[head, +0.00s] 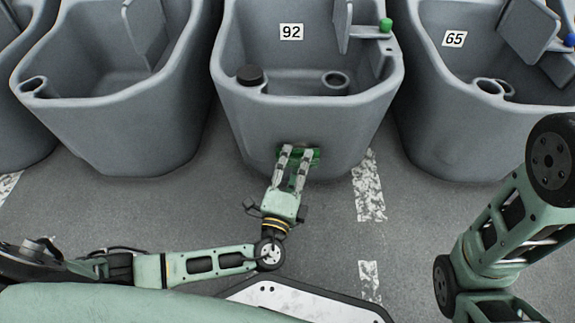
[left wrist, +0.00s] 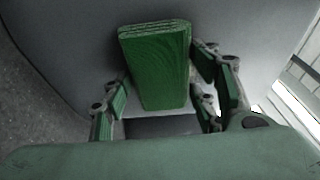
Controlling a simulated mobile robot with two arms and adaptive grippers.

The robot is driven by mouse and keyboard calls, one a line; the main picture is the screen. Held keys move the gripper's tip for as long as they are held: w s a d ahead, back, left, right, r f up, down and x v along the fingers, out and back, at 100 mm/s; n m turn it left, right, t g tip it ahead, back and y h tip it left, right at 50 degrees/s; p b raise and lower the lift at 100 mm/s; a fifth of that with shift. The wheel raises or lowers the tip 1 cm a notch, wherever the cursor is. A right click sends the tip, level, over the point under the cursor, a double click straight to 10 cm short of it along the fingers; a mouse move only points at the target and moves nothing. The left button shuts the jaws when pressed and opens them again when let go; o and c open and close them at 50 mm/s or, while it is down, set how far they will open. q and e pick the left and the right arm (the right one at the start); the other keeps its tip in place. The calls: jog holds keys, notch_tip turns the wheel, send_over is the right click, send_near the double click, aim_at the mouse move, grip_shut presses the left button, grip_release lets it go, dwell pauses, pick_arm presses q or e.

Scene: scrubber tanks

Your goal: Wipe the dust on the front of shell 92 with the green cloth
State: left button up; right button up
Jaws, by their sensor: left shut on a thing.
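Shell 92 (head: 300,120) is the grey tank in the middle of the head view, with a white label (head: 291,32) reading 92. My left gripper (head: 296,155) is at the lower front of this shell. It is shut on the green cloth (head: 314,155), a folded pad that also shows between the fingers in the left wrist view (left wrist: 157,65). The cloth is against or very close to the shell's front; I cannot tell if it touches. I see no clear dust on the front; the gripper and cloth cover part of it. My right gripper is out of view.
Shell 65 (head: 470,130) stands to the right and another grey shell (head: 120,125) to the left, with narrow gaps between. Shell 92 has a black cap (head: 249,75) and a green knob (head: 386,25). Worn white markings (head: 368,190) lie on the open grey floor.

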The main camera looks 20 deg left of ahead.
aim_at(313, 159)
pick_arm(q)
jog(key=shift+w+d+b, duration=0.2)
jog(key=shift+w+d, duration=0.05)
jog(key=shift+d, duration=0.4)
jog(key=shift+w+d+b, duration=0.2)
jog(key=shift+d+b, duration=0.05)
jog(key=shift+d, duration=0.35)
jog(key=shift+w+d+b, duration=0.2)
jog(key=shift+w+d, duration=0.05)
jog(key=shift+d, duration=0.4)
jog(key=shift+s+a, duration=0.3)
jog(key=shift+a, duration=0.55)
jog(key=shift+s+a, duration=0.3)
jog(key=shift+a, duration=0.55)
jog(key=shift+s+r, duration=0.1)
jog(key=shift+r, duration=0.8)
jog(key=d, duration=0.1)
jog(key=w+d+b, duration=0.1)
jog(key=d, duration=0.1)
jog(key=shift+d, duration=0.25)
jog(key=shift+s+a, duration=0.2)
jog(key=shift+a, duration=0.75)
jog(key=shift+s+a, duration=0.15)
jog(key=shift+a, duration=0.75)
jog(key=a, duration=0.1)
jog(key=s+a+b, duration=0.1)
jog(key=a, duration=0.1)
jog(key=shift+a, duration=0.15)
